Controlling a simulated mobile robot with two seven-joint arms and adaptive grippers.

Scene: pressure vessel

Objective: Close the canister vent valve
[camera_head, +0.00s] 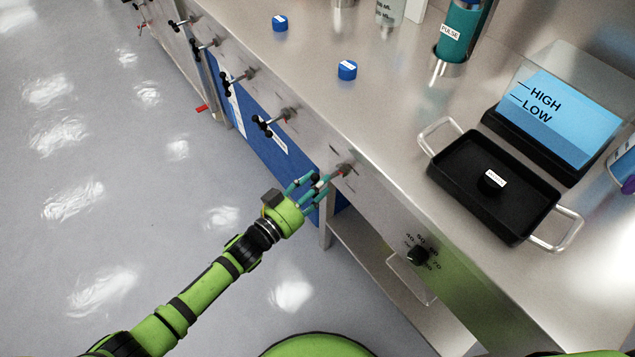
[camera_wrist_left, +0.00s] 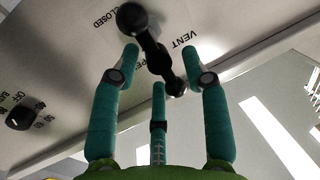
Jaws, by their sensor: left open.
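The vent valve handle (camera_wrist_left: 150,45) is a black bar with a ball at each end, in the left wrist view. It stands in front of the steel panel (camera_wrist_left: 60,60), which bears the words "CLOSED" and "VENT". A label between them is partly covered by the bar. In the head view the valve's reddish stem (camera_head: 343,171) shows at the panel, and the handle is mostly hidden by my fingers. My left gripper (camera_head: 317,186) is open, its three teal fingers spread around the handle's lower part. I cannot tell whether they touch it. My right gripper is out of view.
Several similar black-handled valves (camera_head: 262,122) line the panel farther along. A dial knob (camera_head: 417,255) sits nearer on it. On the bench are a black tray (camera_head: 465,208), a "HIGH/LOW" box (camera_head: 567,118) and blue caps (camera_head: 347,70). The floor (camera_head: 130,200) at left is clear.

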